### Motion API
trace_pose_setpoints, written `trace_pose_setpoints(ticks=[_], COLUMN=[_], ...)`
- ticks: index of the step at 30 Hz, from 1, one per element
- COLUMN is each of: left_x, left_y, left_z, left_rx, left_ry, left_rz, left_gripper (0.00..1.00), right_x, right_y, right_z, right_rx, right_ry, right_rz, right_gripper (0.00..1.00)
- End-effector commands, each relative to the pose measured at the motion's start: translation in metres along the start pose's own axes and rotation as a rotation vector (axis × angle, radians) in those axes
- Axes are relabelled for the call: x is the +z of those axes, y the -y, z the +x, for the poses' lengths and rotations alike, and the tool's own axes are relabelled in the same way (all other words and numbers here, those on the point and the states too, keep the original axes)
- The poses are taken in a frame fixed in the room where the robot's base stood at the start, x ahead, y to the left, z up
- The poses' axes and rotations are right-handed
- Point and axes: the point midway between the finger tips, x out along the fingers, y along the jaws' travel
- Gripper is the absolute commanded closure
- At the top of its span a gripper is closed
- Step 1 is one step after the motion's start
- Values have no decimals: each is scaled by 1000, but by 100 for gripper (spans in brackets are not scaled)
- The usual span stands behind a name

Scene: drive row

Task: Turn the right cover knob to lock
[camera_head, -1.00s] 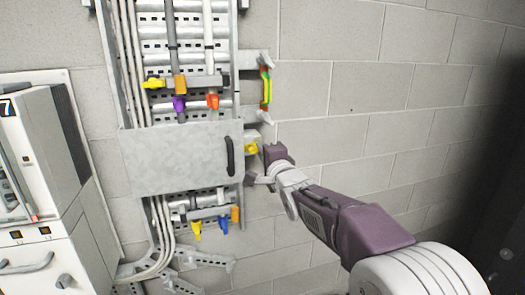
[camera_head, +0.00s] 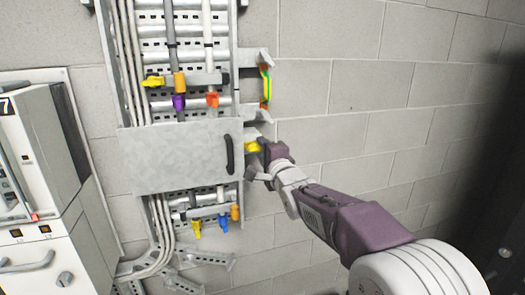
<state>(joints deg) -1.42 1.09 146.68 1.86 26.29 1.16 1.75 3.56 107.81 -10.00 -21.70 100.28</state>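The grey metal cover (camera_head: 180,155) with a black handle (camera_head: 229,155) lies flat across the pipe rack on the wall. A yellow knob (camera_head: 252,147) sticks out on a grey bracket just right of the cover. My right gripper (camera_head: 256,160) comes from the lower right and is at the yellow knob, with its purple and grey fingers apart. One finger is close to the knob's right side and the other is below it. I cannot tell whether they touch it. My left gripper is out of view.
Yellow, orange, purple and red valve handles (camera_head: 180,103) sit above the cover, and yellow, blue and orange ones (camera_head: 223,224) below. A white cabinet (camera_head: 45,190) stands at left. The block wall right is bare.

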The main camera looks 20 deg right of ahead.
Motion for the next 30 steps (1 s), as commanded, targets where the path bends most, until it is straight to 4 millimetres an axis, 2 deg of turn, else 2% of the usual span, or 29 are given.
trace_pose_setpoints(ticks=[8,15,21,30], left_x=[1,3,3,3], left_y=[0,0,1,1], left_z=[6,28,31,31], left_rx=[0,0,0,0], left_ry=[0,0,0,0], left_rz=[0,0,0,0], left_gripper=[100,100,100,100], right_x=[0,0,0,0], right_y=[-1,-3,0,0], right_z=[-6,-52,-85,-91], right_rx=[-2,-5,-2,1], right_ry=[0,0,-1,-1], right_rz=[-2,-2,-1,0], right_gripper=[66,66,66,66])
